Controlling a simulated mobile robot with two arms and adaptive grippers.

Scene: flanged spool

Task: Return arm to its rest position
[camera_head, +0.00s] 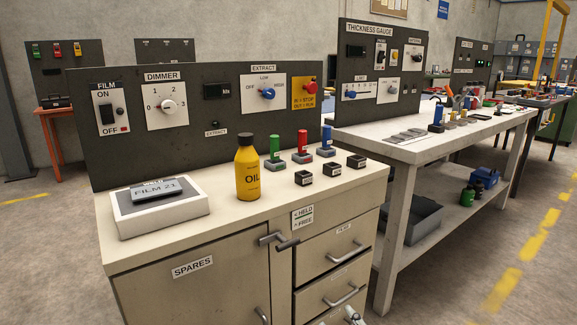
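No arm of mine shows clearly. A small pale and dark part (353,317) is cut off by the bottom edge, in front of the drawers; it looks like the tip of my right gripper, and its fingers cannot be made out. My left gripper is out of view. On the near cabinet top (225,228), a grey piece labelled FILM 21 (155,190) lies on a white block (160,209). A yellow OIL bottle (247,172) stands upright beside it, with nothing touching it.
Green (274,147), red (302,144) and blue (326,138) pegs stand in small bases. Small black labelled boxes (331,169) sit before them. A control panel (200,125) rises behind. Drawer handles (345,253) stick out in front.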

